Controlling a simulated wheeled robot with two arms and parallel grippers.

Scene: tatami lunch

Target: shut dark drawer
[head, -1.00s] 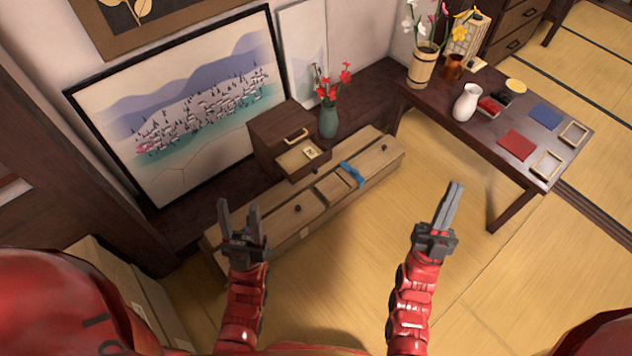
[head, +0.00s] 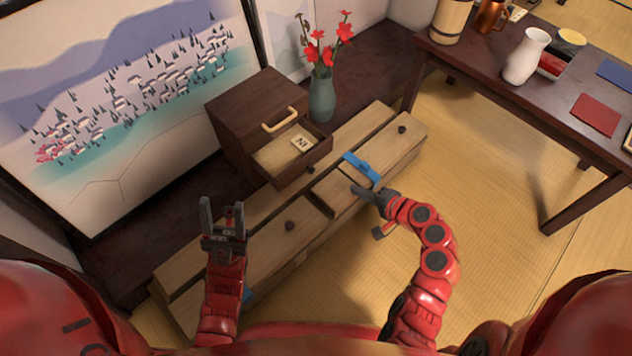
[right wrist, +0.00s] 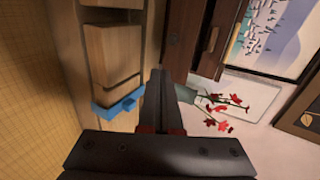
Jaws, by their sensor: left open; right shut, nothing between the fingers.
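The small dark wooden cabinet (head: 225,115) stands on the dark ledge, with a yellow handle (head: 281,119). Its dark drawer (head: 304,167) is pulled out, with a dark knob on its front. A small light tile (head: 300,143) lies inside on the pale drawer floor. The drawer front also shows in the right wrist view (right wrist: 210,45), right of my fingers. My right gripper (head: 358,190) is shut and empty, over the light chest, to the right of and apart from the drawer. My left gripper (head: 222,212) is open and empty, left of and nearer than the drawer.
A long light wooden chest (head: 395,150) with dark knobs and a blue piece (head: 361,168) runs in front of the ledge. A teal vase (head: 322,97) with red flowers stands close beside the cabinet. A dark table (head: 500,90) with a white jug (head: 525,58) is at right.

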